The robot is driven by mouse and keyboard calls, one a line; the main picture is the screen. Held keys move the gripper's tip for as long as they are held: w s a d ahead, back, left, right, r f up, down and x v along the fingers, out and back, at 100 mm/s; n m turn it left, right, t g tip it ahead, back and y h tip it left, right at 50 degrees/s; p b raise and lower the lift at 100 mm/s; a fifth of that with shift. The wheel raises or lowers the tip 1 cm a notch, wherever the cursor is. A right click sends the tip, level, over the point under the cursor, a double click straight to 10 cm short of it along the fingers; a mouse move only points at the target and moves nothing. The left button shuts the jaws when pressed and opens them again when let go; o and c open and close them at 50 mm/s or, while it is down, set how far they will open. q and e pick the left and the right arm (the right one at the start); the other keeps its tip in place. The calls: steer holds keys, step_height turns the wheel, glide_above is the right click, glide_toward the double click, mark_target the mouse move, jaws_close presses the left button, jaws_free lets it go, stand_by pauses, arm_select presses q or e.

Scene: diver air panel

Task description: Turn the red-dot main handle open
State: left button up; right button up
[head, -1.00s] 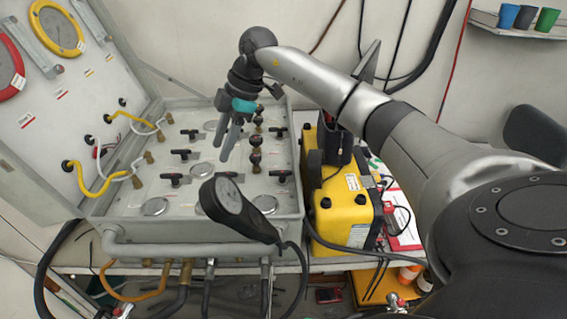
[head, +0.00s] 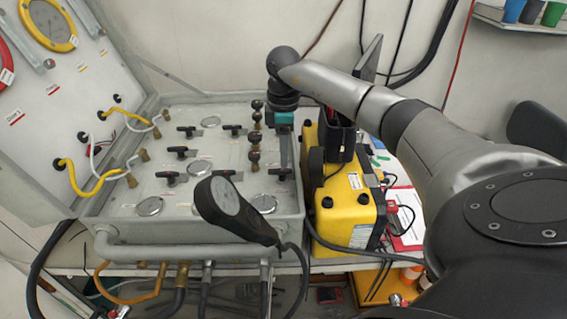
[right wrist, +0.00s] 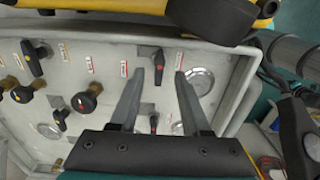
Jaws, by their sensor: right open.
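My right gripper (head: 284,166) points down over the right side of the grey valve panel, at the front black handle (head: 280,173) of the right column. In the right wrist view the open fingers (right wrist: 160,72) stand on either side of this black handle (right wrist: 157,67), which has a small red mark and points along the fingers. The fingers look apart from it; I cannot tell their exact height. A second black handle (right wrist: 153,122) with a reddish dot lies further back between the fingers, partly hidden by the gripper body. My left gripper is out of view.
Brown-black knobs (head: 254,156) stand left of the gripper. A round gauge (right wrist: 198,80) lies beside one finger. A black hand-held gauge (head: 238,208) juts over the panel's front edge. A yellow case (head: 345,207) stands close on the right.

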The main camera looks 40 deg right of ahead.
mark_target(283, 170)
steer(key=shift+f, duration=2.15)
steer(key=shift+c, duration=0.2)
jaws_close()
